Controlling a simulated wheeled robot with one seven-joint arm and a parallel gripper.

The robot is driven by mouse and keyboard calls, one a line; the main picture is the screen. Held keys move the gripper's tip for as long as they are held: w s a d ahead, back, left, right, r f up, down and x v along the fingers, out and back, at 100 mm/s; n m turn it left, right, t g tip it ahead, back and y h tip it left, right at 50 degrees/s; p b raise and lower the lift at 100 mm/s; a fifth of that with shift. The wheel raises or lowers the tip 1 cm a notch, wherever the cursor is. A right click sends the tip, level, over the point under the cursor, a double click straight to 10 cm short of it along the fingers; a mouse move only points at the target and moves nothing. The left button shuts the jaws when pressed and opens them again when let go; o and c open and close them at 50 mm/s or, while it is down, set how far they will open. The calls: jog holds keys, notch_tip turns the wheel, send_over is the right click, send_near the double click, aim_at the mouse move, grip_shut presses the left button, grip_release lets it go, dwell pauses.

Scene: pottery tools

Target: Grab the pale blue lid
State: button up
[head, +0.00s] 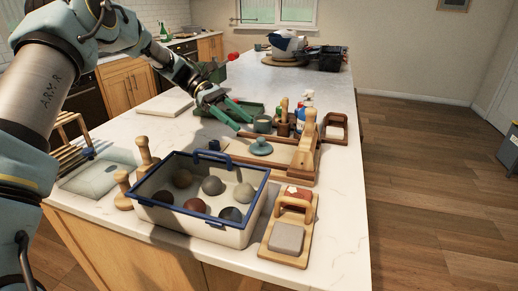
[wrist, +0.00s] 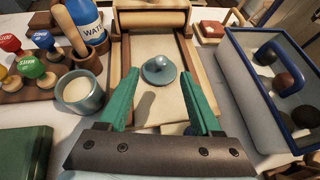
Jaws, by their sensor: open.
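The pale blue lid (head: 261,147) is a small round disc with a knob on top. It lies on the flat bed of a wooden slab roller (head: 301,160). In the wrist view the lid (wrist: 159,70) shows ahead of my gripper, near the middle of the bed. My gripper (wrist: 162,98) has two green fingers, spread apart and empty, with the lid beyond and between the lines of their tips. In the head view my gripper (head: 243,116) is above the counter, behind and left of the lid.
A blue-rimmed bin (head: 190,226) with several clay balls stands right of the bed in the wrist view. A teal cup (wrist: 80,92), a stamp rack (wrist: 30,83) and a blue water bottle (wrist: 87,20) stand left. A green tray (wrist: 22,150) is at lower left.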

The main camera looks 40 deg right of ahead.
aim_at(261, 139)
jog(key=p+x, duration=0.3)
jog(key=x, duration=0.5)
jog(key=shift+a+f, duration=0.1)
jog(key=shift+a, duration=0.05)
jog(key=shift+s+f, duration=0.25)
jog(key=shift+f, duration=0.05)
grip_shut()
